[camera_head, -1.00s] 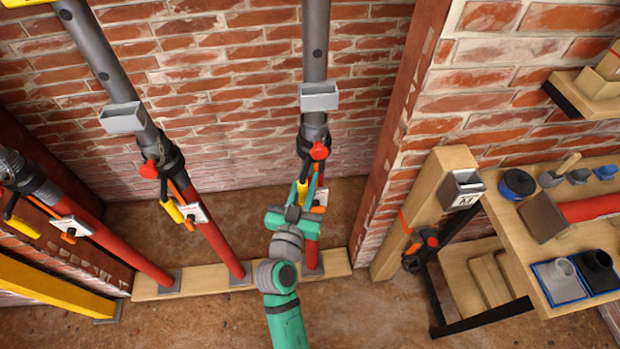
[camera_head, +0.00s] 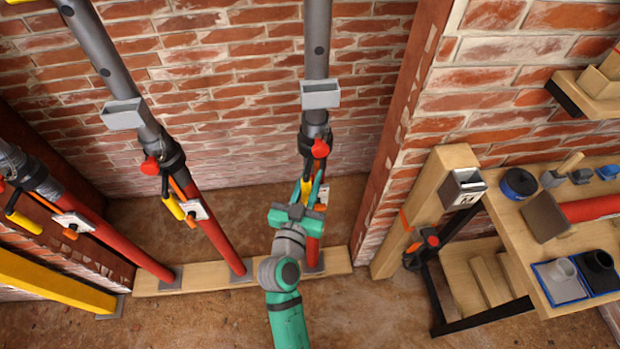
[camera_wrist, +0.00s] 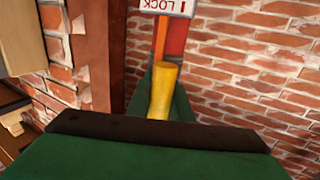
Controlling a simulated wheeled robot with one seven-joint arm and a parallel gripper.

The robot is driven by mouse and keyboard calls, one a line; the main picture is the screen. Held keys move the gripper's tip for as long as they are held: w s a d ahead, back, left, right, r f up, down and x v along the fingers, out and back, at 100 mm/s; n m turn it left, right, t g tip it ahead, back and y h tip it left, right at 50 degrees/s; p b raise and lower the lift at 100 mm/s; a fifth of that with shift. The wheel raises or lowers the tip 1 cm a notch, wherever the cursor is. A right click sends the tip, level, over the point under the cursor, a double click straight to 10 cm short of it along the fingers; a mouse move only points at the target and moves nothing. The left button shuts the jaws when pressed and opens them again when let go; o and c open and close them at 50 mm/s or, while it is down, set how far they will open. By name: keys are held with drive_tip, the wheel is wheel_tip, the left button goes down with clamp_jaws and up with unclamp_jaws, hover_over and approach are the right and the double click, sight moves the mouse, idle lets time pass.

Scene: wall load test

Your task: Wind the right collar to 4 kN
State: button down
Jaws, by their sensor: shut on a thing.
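The right prop has a grey upper tube (camera_head: 316,45), a dark collar (camera_head: 315,130) with a red knob (camera_head: 320,148), and a red lower tube (camera_head: 313,250) mostly behind my arm. A yellow handle (camera_head: 307,187) hangs below the collar. My gripper (camera_head: 308,192) is shut on this handle, in front of the red tube. In the wrist view the yellow handle (camera_wrist: 163,88) rises between the green fingers, its lower end hidden. Behind it is a white tag (camera_wrist: 168,6) reading "LOCK". No load reading is legible.
A middle prop (camera_head: 205,225) and a left prop (camera_head: 110,235) stand on the same wooden sole board (camera_head: 205,281). A timber post (camera_head: 425,215) and a workbench (camera_head: 525,235) with tools and trays are at the right. The brick wall is close behind.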

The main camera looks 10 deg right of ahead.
idle(0.5)
drive_tip(key=c, duration=1.6)
unclamp_jaws()
drive_tip(key=v, duration=1)
drive_tip(key=shift+s+a, duration=0.2)
drive_tip(key=shift+s, duration=0.15)
